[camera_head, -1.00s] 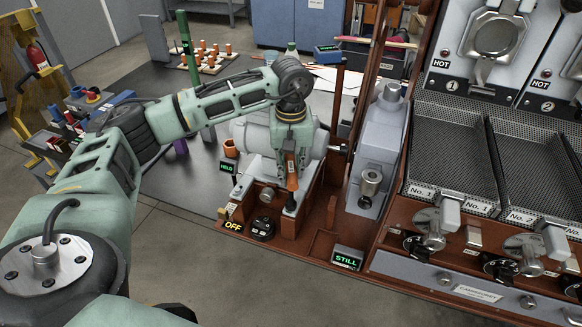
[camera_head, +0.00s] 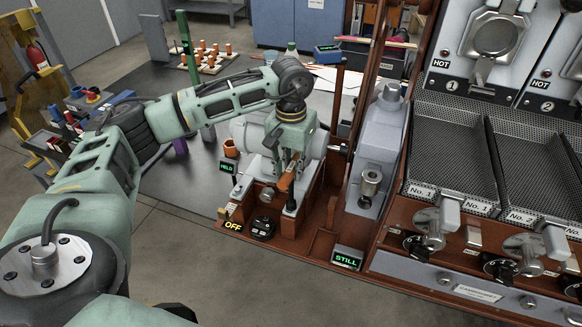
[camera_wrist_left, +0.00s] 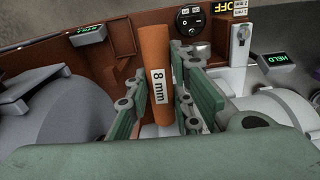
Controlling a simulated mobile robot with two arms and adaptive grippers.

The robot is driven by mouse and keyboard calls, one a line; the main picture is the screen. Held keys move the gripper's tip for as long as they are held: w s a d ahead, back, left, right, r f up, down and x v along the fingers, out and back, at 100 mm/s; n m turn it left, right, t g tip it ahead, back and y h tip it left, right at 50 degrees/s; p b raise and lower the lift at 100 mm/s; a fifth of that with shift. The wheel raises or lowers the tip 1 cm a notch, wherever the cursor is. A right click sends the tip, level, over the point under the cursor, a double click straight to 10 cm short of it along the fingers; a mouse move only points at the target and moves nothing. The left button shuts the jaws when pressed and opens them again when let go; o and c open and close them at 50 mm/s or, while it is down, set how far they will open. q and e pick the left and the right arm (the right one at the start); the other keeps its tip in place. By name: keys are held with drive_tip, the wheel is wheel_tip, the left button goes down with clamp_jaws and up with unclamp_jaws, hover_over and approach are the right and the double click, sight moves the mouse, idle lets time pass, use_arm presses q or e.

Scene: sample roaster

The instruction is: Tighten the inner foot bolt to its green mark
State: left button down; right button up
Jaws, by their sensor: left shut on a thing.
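In the head view my left gripper (camera_head: 287,170) points down beside the grey motor body (camera_head: 252,136) in the wooden frame. It is shut on an orange-handled tool (camera_head: 287,182), whose dark lower end reaches the frame's base. In the left wrist view the orange handle (camera_wrist_left: 155,50) carries an "8 mm" label and sits between the fingers of my left gripper (camera_wrist_left: 163,105). The inner foot bolt and its green mark cannot be made out; the tool and gripper cover that spot. My right gripper is not in view.
A display reading "HELD" (camera_head: 227,168) stands left of the frame, and one reading "STILL" (camera_head: 347,258) at the front. A grey machine part (camera_head: 378,140) stands to the right.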

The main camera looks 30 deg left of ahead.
use_arm(q)
drive_tip(key=shift+r, duration=0.15)
drive_tip(key=shift+r+p, duration=0.8)
drive_tip(key=shift+r, duration=0.75)
